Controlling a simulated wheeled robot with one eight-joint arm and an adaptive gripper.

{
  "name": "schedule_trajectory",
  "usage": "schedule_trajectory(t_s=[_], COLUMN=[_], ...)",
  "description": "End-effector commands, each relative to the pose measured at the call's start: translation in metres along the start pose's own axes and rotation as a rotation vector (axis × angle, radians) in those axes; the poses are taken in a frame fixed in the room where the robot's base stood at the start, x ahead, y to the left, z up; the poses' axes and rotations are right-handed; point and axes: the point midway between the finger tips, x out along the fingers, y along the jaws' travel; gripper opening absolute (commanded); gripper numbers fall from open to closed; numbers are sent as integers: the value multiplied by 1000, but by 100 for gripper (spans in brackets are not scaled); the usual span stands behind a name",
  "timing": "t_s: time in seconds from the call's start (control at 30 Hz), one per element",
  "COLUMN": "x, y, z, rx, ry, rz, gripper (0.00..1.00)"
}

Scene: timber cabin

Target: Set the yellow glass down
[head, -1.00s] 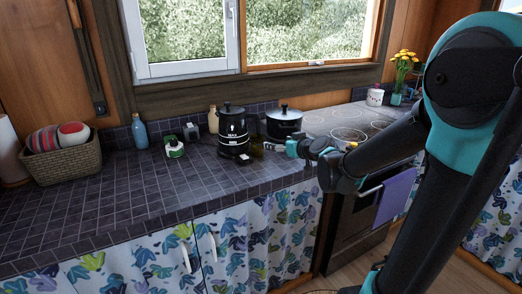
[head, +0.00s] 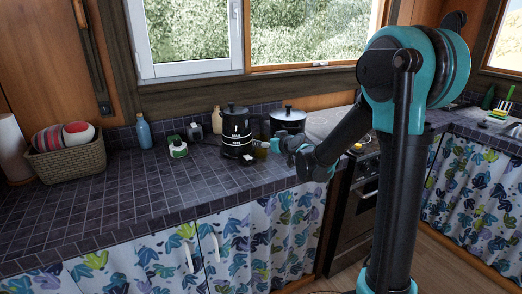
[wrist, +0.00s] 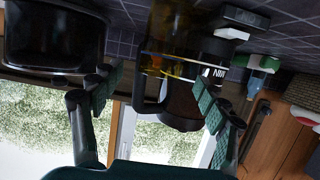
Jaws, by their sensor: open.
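The yellow glass (head: 261,150) is small and dark amber in the head view, at counter level just right of the black kettle (head: 236,132). In the wrist view, which is upside down, the glass (wrist: 172,38) is see-through amber with its rim facing down in the picture; its base is cut off by the top edge. My gripper (head: 277,146) is close to the right of the glass. In the wrist view its two pads (wrist: 157,93) are spread wide, with the glass just beyond the gap and no clear contact. Exact contact with the counter is hidden.
A black lidded pot (head: 287,120) stands close behind my gripper. Left of the kettle are a green-and-white item (head: 178,147), a blue bottle (head: 143,132) and a wicker basket (head: 68,160). The tiled counter (head: 130,190) is clear in front.

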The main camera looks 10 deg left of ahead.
Motion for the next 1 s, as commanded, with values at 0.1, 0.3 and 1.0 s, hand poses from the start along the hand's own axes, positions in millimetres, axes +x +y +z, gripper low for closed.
schedule_trajectory(t_s=[0.1, 0.3, 1.0], x=[17, 29, 29], y=[-1, -1, -1], z=[0, 0, 0], rx=[-2, 0, 0], ry=[0, 0, 0], rz=[0, 0, 0], gripper=[75, 75, 13])
